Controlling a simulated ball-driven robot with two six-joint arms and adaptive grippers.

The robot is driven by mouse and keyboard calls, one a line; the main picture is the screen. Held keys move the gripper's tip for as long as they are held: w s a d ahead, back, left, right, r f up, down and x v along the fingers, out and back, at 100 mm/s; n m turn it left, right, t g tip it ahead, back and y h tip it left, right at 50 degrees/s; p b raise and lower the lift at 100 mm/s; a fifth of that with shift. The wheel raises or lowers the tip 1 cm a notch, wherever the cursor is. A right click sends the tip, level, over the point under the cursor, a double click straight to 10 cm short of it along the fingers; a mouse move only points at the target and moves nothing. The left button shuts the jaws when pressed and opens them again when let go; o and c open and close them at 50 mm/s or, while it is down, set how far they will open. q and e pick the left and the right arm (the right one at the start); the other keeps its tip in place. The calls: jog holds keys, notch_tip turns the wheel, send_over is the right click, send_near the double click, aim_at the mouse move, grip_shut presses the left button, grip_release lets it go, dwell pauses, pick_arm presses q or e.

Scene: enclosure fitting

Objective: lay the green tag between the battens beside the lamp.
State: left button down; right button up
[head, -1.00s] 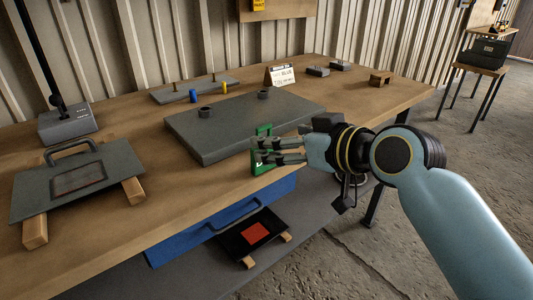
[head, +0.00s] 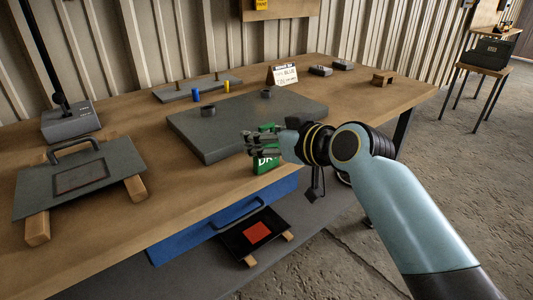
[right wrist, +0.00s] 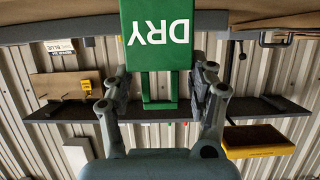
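My right gripper (head: 262,144) is shut on the green tag (head: 267,163), in front of the bench's front edge. In the right wrist view the tag (right wrist: 157,38) sits between the two fingers, its white DRY lettering upside down. The lamp (head: 70,122) has a grey base and dark pole at the bench's back left. In front of it, two wooden battens, a left one (head: 37,232) and a right one (head: 136,188), lie under a grey handled plate (head: 110,172). The plate hides most of the space between them. My left gripper is not in view.
A large grey slab (head: 210,140) with posts lies mid-bench. Behind it are a pegged board (head: 175,94) and a small sign card (head: 285,75). A blue drawer (head: 190,236) is under the front edge; below, a dark plate with a red square (head: 257,232) rests on wood strips.

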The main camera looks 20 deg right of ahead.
jog(key=c, duration=0.9)
jog(key=shift+o, duration=0.2)
jog(key=shift+r, duration=0.1)
